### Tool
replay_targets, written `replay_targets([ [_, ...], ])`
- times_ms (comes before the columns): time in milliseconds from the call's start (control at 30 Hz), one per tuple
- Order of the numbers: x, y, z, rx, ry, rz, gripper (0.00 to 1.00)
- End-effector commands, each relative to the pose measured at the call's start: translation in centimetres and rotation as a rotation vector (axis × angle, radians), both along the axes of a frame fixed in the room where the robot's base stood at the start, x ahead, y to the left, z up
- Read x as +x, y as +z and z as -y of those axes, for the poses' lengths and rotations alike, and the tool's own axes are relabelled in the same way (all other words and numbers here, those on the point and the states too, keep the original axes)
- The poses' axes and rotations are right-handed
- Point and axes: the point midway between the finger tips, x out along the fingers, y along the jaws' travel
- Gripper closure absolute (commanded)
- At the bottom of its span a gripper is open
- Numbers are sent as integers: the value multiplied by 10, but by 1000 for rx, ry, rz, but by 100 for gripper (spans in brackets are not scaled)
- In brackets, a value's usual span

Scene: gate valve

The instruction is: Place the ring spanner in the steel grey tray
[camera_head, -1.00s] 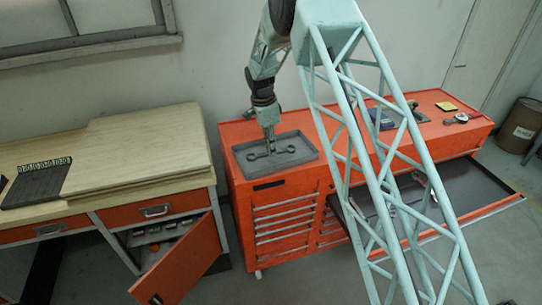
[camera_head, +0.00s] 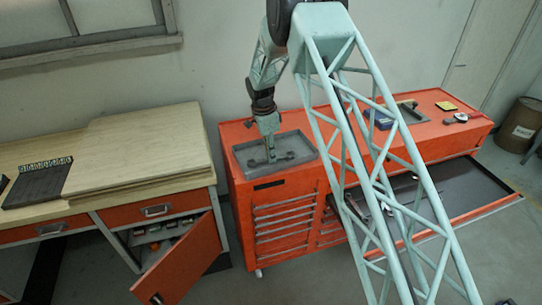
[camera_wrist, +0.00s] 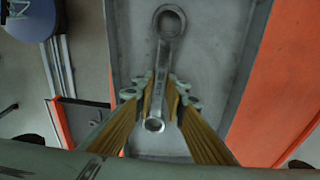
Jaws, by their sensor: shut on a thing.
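The ring spanner (camera_wrist: 168,40) is grey metal with a ring at each end. In the wrist view it runs lengthwise between my fingers. My gripper (camera_wrist: 161,88) is shut on its shaft, and both rings stick out beyond the fingers. In the head view my gripper (camera_head: 270,154) points down inside the outline of the steel grey tray (camera_head: 296,141), with the spanner's ring end (camera_head: 287,156) to its right. The tray lies on the orange cabinet. I cannot tell whether the spanner touches the tray floor. My fingers hide part of the shaft.
The orange tool cabinet (camera_head: 285,184) has an open drawer (camera_head: 450,185) at the right. A blue box (camera_head: 381,121), a yellow pad (camera_head: 447,105) and a gauge-like item (camera_head: 458,118) sit on its top. A wooden workbench (camera_head: 140,150) stands at the left.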

Motion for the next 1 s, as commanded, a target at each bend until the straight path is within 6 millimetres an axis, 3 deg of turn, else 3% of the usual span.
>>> replay_targets([
  [67, 0, -2, 0, 0, 0, 1, 100],
  [100, 0, -3, 0, 0, 0, 0, 87],
  [267, 0, -2, 0, 0, 0, 0, 74],
  [767, 0, 1, 0, 0, 0, 0, 74],
  [1000, 0, 18, -2, 1, 0, 2, 74],
])
